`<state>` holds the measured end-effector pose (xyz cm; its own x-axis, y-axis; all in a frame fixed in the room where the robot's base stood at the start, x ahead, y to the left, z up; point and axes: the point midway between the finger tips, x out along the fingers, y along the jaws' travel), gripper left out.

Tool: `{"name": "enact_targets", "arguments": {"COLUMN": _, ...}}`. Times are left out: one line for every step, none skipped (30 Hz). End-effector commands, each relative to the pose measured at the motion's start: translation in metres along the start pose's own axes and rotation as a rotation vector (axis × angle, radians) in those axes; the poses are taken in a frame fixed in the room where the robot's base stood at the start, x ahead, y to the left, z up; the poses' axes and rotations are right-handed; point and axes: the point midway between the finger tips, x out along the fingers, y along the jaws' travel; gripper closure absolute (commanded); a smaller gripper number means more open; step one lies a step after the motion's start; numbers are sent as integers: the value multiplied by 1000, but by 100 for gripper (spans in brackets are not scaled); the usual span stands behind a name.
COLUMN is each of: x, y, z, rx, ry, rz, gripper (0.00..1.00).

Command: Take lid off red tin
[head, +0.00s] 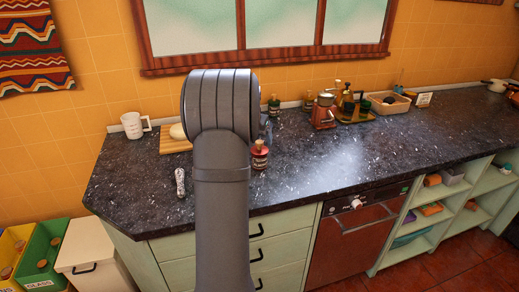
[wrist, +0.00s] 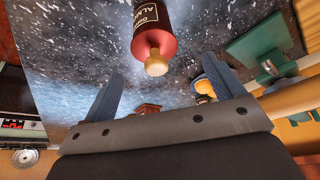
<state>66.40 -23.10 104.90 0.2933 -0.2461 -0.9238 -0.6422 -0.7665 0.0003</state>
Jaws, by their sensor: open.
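The red tin (head: 260,161) stands upright on the dark speckled counter, just right of my arm in the head view. It has a dark label with pale lettering. In the wrist view the red tin (wrist: 154,42) hangs from the top edge of the picture, with its tan knob-like lid (wrist: 157,67) on its end. My gripper (wrist: 163,74) is open, with one blue-grey finger on each side of the lid's line. I cannot tell how far the lid is from the fingers. No grip on the tin or lid shows. In the head view my arm hides most of the gripper.
A cutting board (head: 175,146) with a pale round item, a white jug (head: 133,125) and a small metallic object (head: 180,182) are left of my arm. The counter's right front is clear.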

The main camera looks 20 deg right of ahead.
Motion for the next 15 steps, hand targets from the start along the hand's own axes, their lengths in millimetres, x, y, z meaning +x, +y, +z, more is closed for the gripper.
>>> {"name": "enact_targets", "arguments": {"x": 6, "y": 2, "z": 1, "rx": 0, "ry": -2, "rz": 1, "gripper": 14}}
{"name": "enact_targets", "arguments": {"x": 9, "y": 3, "z": 1, "rx": 1, "ry": -2, "rz": 1, "gripper": 14}}
{"name": "enact_targets", "arguments": {"x": 14, "y": 4, "z": 1, "rx": 1, "ry": -2, "rz": 1, "gripper": 14}}
{"name": "enact_targets", "arguments": {"x": 19, "y": 5, "z": 1, "rx": 1, "ry": -3, "rz": 1, "gripper": 14}}
{"name": "enact_targets", "arguments": {"x": 24, "y": 7, "z": 2, "rx": 1, "ry": -4, "rz": 2, "gripper": 14}}
{"name": "enact_targets", "arguments": {"x": 31, "y": 8, "z": 2, "rx": 1, "ry": -3, "rz": 1, "gripper": 14}}
{"name": "enact_targets", "arguments": {"x": 35, "y": 8, "z": 2, "rx": 0, "ry": -3, "rz": 1, "gripper": 14}}
{"name": "enact_targets", "arguments": {"x": 39, "y": 7, "z": 2, "rx": 0, "ry": -3, "rz": 1, "gripper": 14}}
{"name": "enact_targets", "arguments": {"x": 44, "y": 7, "z": 1, "rx": 0, "ry": -3, "rz": 1, "gripper": 14}}
{"name": "enact_targets", "arguments": {"x": 46, "y": 7, "z": 1, "rx": 0, "ry": -2, "rz": 1, "gripper": 14}}
{"name": "enact_targets", "arguments": {"x": 48, "y": 7, "z": 1, "rx": 0, "ry": -1, "rz": 0, "gripper": 14}}
{"name": "enact_targets", "arguments": {"x": 48, "y": 7, "z": 1, "rx": 0, "ry": 0, "rz": 0, "gripper": 14}}
{"name": "enact_targets", "arguments": {"x": 48, "y": 7, "z": 1, "rx": 0, "ry": 1, "rz": 0, "gripper": 14}}
{"name": "enact_targets", "arguments": {"x": 48, "y": 7, "z": 1, "rx": 0, "ry": 1, "rz": 0, "gripper": 14}}
{"name": "enact_targets", "arguments": {"x": 48, "y": 7, "z": 1, "rx": 0, "ry": 1, "rz": 0, "gripper": 14}}
